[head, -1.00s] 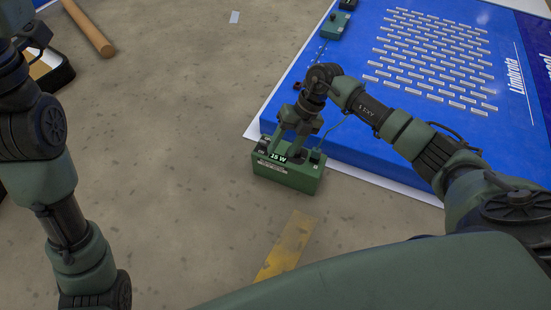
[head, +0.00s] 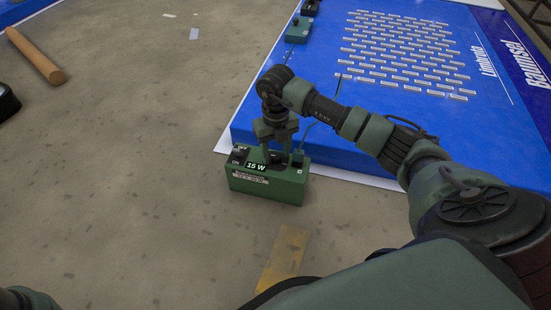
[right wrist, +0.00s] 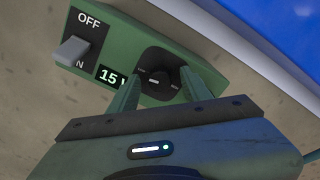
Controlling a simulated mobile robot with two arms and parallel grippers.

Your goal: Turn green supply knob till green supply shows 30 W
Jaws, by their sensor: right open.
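The green supply (head: 268,190) is a green box on the floor beside the blue panel. Its display (head: 256,166) reads 15 W; in the right wrist view the display (right wrist: 110,77) is partly covered by a finger. The dark round knob (right wrist: 156,80) with a pale mark sits on the supply's top. My right gripper (head: 277,157) points down over the supply, open. In the right wrist view its fingers stand on either side of the knob; I cannot tell whether they touch it. My left gripper is out of view.
An ON/OFF switch (right wrist: 73,50) sits next to the display. The blue panel (head: 345,140) with rows of small pale LED strips lies behind and right. Another green box (head: 299,30) stands at its far edge. A wooden rod (head: 35,55) lies far left. The floor around is mostly clear.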

